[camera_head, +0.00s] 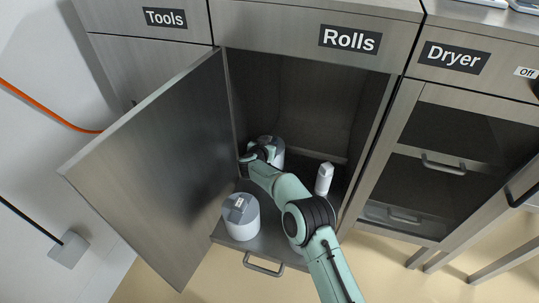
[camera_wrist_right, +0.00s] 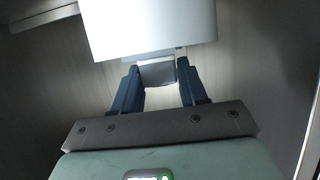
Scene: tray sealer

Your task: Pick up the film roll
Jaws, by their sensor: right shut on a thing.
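My right gripper (camera_head: 258,153) reaches into the open cabinet under the "Rolls" label. In the right wrist view, its two blue fingers (camera_wrist_right: 158,76) are shut on the grey block of a white film roll (camera_wrist_right: 150,25). This held roll (camera_head: 277,150) shows partly behind the gripper in the head view; the gripper and arm hide the rest. Another white roll (camera_head: 240,220) with a grey top block stands upright at the cabinet's front left. My left gripper is not in view.
The cabinet door (camera_head: 150,165) stands open on the left. A small white object (camera_head: 324,178) stands right of my arm. A pull-out shelf with a handle (camera_head: 264,266) is at the front. My forearm partly hides another white thing. The dryer (camera_head: 450,150) stands at right.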

